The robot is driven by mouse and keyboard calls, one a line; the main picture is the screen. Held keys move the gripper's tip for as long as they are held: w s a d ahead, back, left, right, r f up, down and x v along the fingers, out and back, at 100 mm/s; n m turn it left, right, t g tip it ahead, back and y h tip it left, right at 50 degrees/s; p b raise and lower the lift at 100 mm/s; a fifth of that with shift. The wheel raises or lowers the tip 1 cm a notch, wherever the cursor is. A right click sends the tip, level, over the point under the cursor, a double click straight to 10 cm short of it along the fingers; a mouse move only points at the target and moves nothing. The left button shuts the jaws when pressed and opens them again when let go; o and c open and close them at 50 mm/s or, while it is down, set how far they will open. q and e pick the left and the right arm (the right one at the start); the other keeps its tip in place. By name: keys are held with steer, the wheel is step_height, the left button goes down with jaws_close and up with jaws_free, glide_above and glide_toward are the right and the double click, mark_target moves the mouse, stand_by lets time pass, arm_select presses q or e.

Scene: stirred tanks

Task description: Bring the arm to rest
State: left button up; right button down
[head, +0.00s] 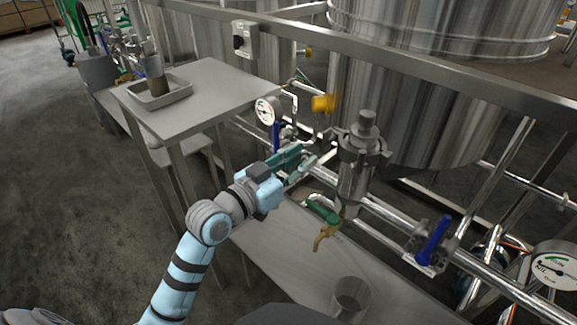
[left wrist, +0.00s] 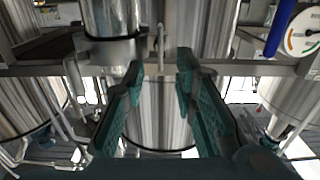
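My left arm reaches up from the bottom of the head view. My left gripper (head: 305,160) is in front of the pipework, just left of a steel valve body (head: 356,165) with a clamp. In the left wrist view the two teal fingers of the left gripper (left wrist: 160,85) are spread apart with nothing between them. A steel tank lies beyond the gap. My right gripper is in neither view.
A steel table (head: 215,90) holds a tray (head: 160,93). A green-handled tap (head: 323,210) is over a lower bench with a steel cup (head: 350,297). A blue-handled valve (head: 433,240), pipes, gauges (head: 266,111) and a rail (head: 400,62) crowd the tanks. The floor at left is clear.

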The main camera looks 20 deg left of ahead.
arm_select(q)
steer(key=v, duration=0.5)
